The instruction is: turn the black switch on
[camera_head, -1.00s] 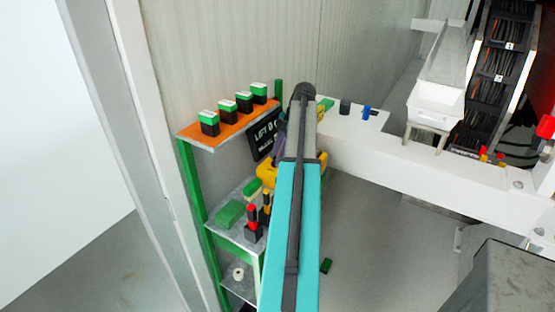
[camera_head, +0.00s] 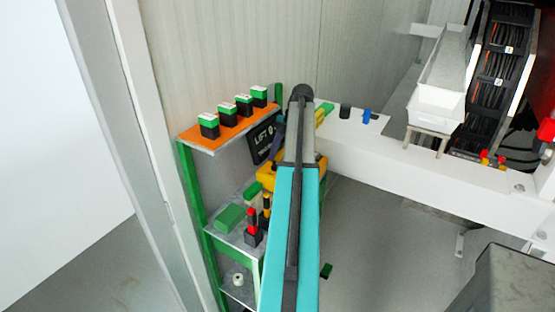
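A small upright black piece (camera_head: 345,111) stands on the white ledge (camera_head: 420,160), right of my arm, beside a small blue piece (camera_head: 367,116). It may be the black switch, but its markings and position are too small to read. My arm (camera_head: 292,230) rises from the bottom centre, teal below and grey above, and its dark upper joint (camera_head: 301,93) is left of the black piece. My gripper is not distinguishable; the arm hides what lies behind it. No contact with the black piece shows.
A green-framed shelf (camera_head: 195,195) at left bears several green-and-black blocks (camera_head: 228,110) on an orange top. A black lettered sign (camera_head: 265,140) is beside it. Yellow parts (camera_head: 267,177) are partly behind the arm. A white bin (camera_head: 436,108) stands right. Grey floor shows between.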

